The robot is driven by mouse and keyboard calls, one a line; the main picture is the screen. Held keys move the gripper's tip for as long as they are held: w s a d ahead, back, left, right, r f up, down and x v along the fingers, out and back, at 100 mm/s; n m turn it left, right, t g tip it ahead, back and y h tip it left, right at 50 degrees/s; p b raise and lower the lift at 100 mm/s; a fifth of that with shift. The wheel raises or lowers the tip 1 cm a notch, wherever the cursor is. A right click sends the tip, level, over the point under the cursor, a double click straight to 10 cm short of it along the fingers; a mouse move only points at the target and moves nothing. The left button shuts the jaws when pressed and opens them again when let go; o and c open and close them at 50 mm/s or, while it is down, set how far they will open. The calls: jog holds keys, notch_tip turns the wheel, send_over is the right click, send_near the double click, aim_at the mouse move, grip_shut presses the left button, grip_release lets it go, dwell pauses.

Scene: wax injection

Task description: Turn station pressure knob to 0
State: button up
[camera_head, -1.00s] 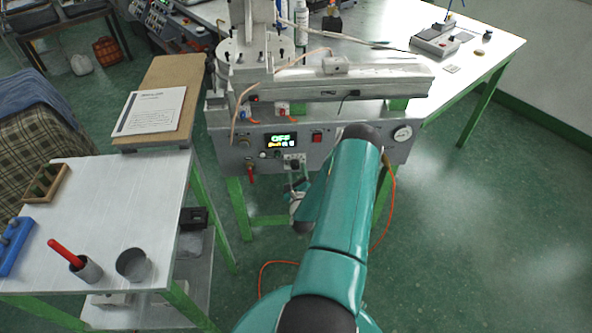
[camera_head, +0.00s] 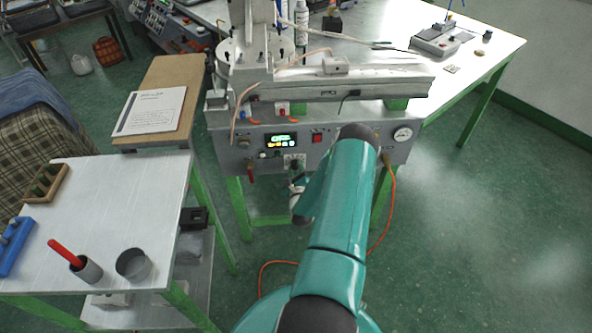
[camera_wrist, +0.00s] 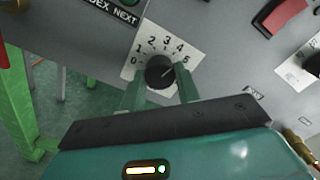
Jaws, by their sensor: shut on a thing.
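The station pressure knob (camera_wrist: 159,70) is a round black knob on a white dial plate (camera_wrist: 143,53) numbered 0 to 5, 0 at left and 5 at right. Its pale mark seems to point up and right, toward the 4–5 side. My gripper (camera_wrist: 160,80) has one green finger on each side of the knob and is shut on it. In the head view, my gripper (camera_head: 298,183) is at the lower edge of the station panel (camera_head: 345,158), partly hidden by my arm.
A lit display (camera_head: 281,142) sits above the knob, with a red switch (camera_head: 317,137) to its right. A pressure gauge (camera_head: 402,134) is at the panel's right end. A side table (camera_head: 110,210) stands left with a cup (camera_head: 133,264). An orange cable (camera_head: 386,222) hangs near my arm.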

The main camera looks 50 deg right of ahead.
jog(key=shift+n, duration=0.4)
jog(key=n, duration=1.3)
jog(key=shift+n, duration=0.3)
jog(key=n, duration=0.4)
jog(key=shift+n, duration=0.3)
jog(key=n, duration=0.4)
jog(key=shift+s+n, duration=0.1)
jog(key=shift+n, duration=0.3)
jog(key=o, duration=1)
